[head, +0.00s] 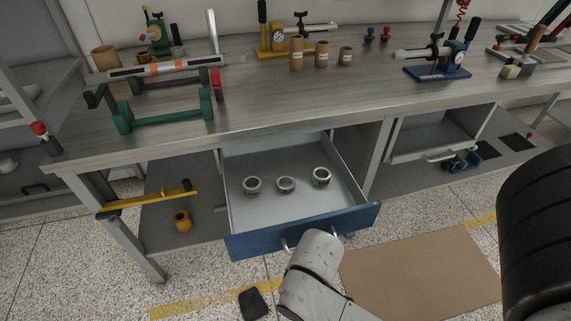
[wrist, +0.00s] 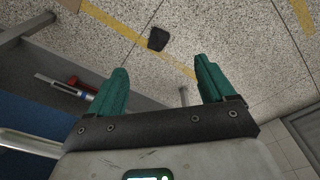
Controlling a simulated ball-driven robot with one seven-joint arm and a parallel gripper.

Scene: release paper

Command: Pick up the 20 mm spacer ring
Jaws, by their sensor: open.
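Three grey metal rings lie in the open drawer (head: 240,214) in the head view: a left ring (head: 252,186), a middle ring (head: 286,185) and a right ring (head: 321,176). They stand apart from each other. Any size marks are too small to read, so I cannot tell which is the 20 mm spacer ring. My gripper (wrist: 162,70) shows two green fingers in the wrist view, spread apart with nothing between them. It faces the speckled floor, with no ring in that view. In the head view my pale arm is in front of the drawer's blue front, and the fingers are not visible.
The workbench (head: 270,105) overhangs the back of the drawer. The drawer's blue front (head: 250,243) and side walls bound the rings. A dark pad (head: 253,304) lies on the floor, also in the wrist view (wrist: 158,39). A brown mat (head: 415,275) lies to the right.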

